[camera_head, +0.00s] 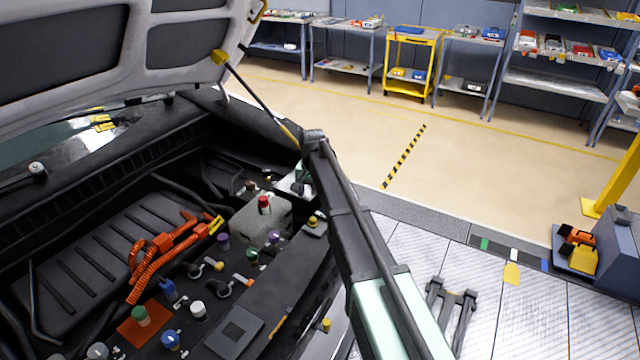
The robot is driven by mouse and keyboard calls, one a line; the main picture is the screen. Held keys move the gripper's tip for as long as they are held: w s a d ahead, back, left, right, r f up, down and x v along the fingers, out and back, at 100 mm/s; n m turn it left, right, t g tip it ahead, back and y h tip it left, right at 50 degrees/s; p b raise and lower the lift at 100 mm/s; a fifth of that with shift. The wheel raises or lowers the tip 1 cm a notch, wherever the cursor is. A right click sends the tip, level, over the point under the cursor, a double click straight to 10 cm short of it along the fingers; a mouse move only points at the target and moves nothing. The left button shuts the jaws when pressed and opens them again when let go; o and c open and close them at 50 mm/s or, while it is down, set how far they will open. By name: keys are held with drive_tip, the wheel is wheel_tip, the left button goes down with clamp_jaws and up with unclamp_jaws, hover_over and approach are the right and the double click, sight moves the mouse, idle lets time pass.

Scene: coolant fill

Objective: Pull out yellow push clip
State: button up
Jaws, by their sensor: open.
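A yellow round-topped clip (313,221) sits on a small grey plate at the right side of the engine bay. Another small yellow piece (326,324) is lower down, by the front edge. I cannot tell for sure which one is the push clip. My arm rises from the bottom, bends at the top and comes down at the bay's right rear. My gripper (252,186) appears small and dark there, left of the pale green wrist. It is open, above and left of the yellow clip and apart from it. Its fingertips are hard to make out.
The raised hood (120,50) and its strut (255,95) are close to my arm. A grey reservoir with a red cap (264,204) is near the gripper. Orange cables (165,250) and several coloured caps crowd the bay. The floor (480,160) beyond is clear.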

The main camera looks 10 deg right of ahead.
sight(313, 219)
drive_tip(key=f+b, duration=0.7)
drive_tip(key=s+f+b, duration=0.1)
drive_tip(key=f+b, duration=0.2)
drive_tip(key=b, duration=0.1)
drive_tip(key=shift+a+f, duration=0.25)
drive_tip(key=shift+f, duration=0.15)
drive_tip(key=shift+r, duration=0.1)
drive_tip(key=c, duration=1)
drive_tip(key=shift+o, duration=1.2)
drive_tip(key=shift+c, duration=0.6)
